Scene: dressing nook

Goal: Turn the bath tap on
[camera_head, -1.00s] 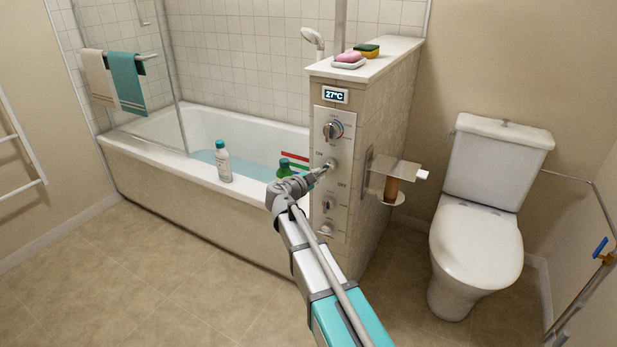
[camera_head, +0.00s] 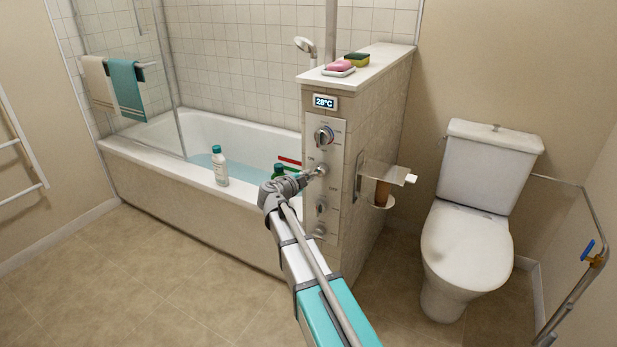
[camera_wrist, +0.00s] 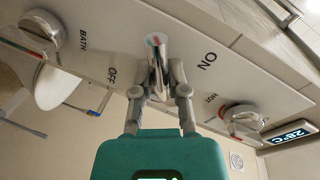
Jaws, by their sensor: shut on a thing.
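The metal control panel (camera_head: 333,215) is on the end of the tiled half wall beside the bath. Its middle tap handle (camera_wrist: 156,44) lies between the printed ON and OFF marks in the wrist view. The handle's tip sticks out past the fingers. The temperature dial (camera_head: 324,136) sits above, and a display (camera_head: 325,102) reads 28°C.
Lower knobs, one of them (camera_head: 320,207), sit under my gripper. The toilet (camera_head: 465,240) is farther right.

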